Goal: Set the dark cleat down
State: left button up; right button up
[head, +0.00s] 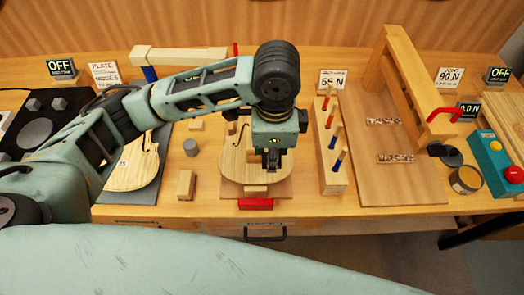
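My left gripper (272,166) points down from the arm that comes in from the left. It is over the pale violin plate (236,168) in the middle of the bench. Its dark fingertips are small here, and I cannot tell whether they are apart or closed. I cannot make out a dark cleat; anything dark between the fingers blends with them. A small pale wooden block (255,190) lies at the near end of the plate. My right gripper is out of view.
A wooden rack (334,181) with red- and blue-handled tools stands right of the plate. Beyond it are a wooden press frame (400,75), a tin (466,180) and a teal button box (490,155). Another violin plate (130,168) lies left. Small blocks (185,185) stand between the plates.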

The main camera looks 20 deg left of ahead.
pick_arm(q)
jog(key=p, duration=0.1)
send_over(255, 156)
jog(key=f, duration=0.4)
jog(key=shift+s+d, duration=0.35)
jog(key=shift+w+a+f, duration=0.25)
jog(key=shift+w+f, duration=0.05)
jog(key=shift+f, duration=0.2)
notch_tip(255, 156, down, 4)
jog(key=shift+r+p, duration=0.1)
jog(key=shift+p, duration=0.55)
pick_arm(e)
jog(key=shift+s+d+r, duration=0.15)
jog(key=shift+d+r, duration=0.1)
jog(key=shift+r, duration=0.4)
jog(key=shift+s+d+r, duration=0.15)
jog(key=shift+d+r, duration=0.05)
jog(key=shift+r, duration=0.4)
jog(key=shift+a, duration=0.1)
pick_arm(q)
jog(key=o, duration=0.7)
jog(key=shift+o, duration=0.2)
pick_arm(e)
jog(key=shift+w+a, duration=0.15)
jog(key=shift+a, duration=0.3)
